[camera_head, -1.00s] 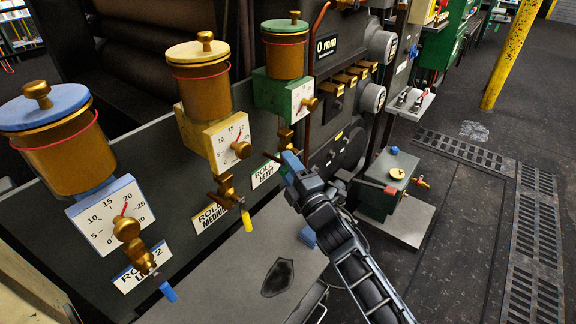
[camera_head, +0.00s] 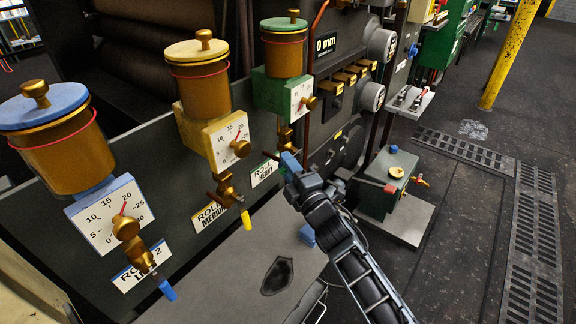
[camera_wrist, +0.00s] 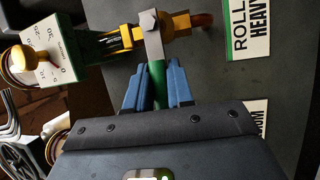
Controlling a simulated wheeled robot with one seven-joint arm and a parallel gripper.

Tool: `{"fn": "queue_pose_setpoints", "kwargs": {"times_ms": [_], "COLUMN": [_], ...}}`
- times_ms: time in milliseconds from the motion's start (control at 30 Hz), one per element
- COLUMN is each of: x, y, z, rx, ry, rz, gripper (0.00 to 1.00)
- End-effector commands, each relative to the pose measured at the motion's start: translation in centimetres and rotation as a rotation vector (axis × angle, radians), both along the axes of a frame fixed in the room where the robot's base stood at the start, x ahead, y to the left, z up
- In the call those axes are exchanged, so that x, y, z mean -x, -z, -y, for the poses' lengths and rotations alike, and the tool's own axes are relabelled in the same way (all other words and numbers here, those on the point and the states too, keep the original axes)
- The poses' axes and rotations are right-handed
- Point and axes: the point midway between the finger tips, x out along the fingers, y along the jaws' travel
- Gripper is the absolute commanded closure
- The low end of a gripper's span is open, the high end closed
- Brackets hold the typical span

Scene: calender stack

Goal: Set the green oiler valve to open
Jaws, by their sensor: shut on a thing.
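The green oiler (camera_head: 284,50) is the farthest of the three in the row, with a green lid, brass cup and green dial block. Its brass valve (camera_head: 286,136) sits below the block; it also shows in the wrist view (camera_wrist: 178,25), with a grey lever arm and a green handle (camera_wrist: 158,78). The handle points away from the valve body, toward my gripper. My gripper (camera_wrist: 155,88) has blue fingers on either side of the green handle and is shut on it. In the head view my gripper (camera_head: 291,162) hides the handle.
A yellow oiler (camera_head: 200,75) and a blue oiler (camera_head: 60,150) stand left of it, their valves below. A sign reading ROLL HEAVY (camera_head: 263,173) is beside the valve. A green box (camera_head: 378,187) stands to the right. Open floor (camera_head: 460,240) lies further right.

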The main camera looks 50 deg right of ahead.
Motion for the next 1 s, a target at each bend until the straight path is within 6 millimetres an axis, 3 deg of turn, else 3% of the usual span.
{"fn": "queue_pose_setpoints", "kwargs": {"times_ms": [467,1000], "x": [0.0,-0.1], "y": [1.0,3.8], "z": [0.0,0.8], "rx": [0.079,0.539], "ry": [-0.001,0.000], "rz": [0.004,0.019], "gripper": [1.00,1.00]}}
